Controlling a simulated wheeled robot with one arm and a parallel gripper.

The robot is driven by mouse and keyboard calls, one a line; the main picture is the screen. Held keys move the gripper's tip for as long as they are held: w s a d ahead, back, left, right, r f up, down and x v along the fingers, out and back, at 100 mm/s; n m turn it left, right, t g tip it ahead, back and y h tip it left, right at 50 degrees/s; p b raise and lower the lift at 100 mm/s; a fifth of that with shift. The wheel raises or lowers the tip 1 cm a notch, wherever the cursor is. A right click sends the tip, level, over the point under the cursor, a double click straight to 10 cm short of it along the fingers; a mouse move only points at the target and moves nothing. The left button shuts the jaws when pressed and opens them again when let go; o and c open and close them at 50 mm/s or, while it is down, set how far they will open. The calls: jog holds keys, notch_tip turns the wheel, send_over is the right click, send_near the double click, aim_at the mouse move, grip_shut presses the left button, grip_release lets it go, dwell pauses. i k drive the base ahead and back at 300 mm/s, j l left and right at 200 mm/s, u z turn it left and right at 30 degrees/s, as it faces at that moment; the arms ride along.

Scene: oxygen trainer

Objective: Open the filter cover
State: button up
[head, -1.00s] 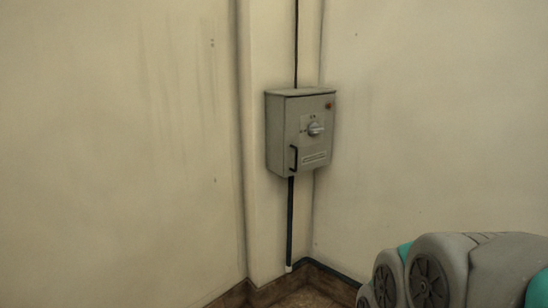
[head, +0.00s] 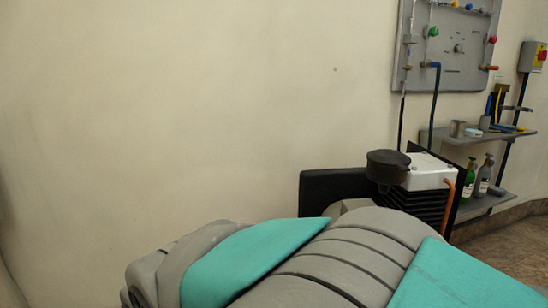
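A round black lidded housing (head: 388,166), which may be the filter and its cover, stands at the left of a white-topped machine block (head: 432,172) in the head view. The lid looks seated on its housing. The lower part of the machine is hidden behind my grey and teal arm in the foreground. My gripper is not in view, so its state does not show.
A dark flat panel (head: 325,190) is left of the machine. A grey wall panel (head: 450,50) with valves and hoses hangs above. Shelves (head: 480,136) at right hold tools and bottles (head: 484,176). A switch box (head: 532,56) is far right.

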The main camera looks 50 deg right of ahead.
aim_at(386, 158)
jog(key=j+z, duration=0.15)
jog(key=z, duration=2)
jog(key=l, duration=0.05)
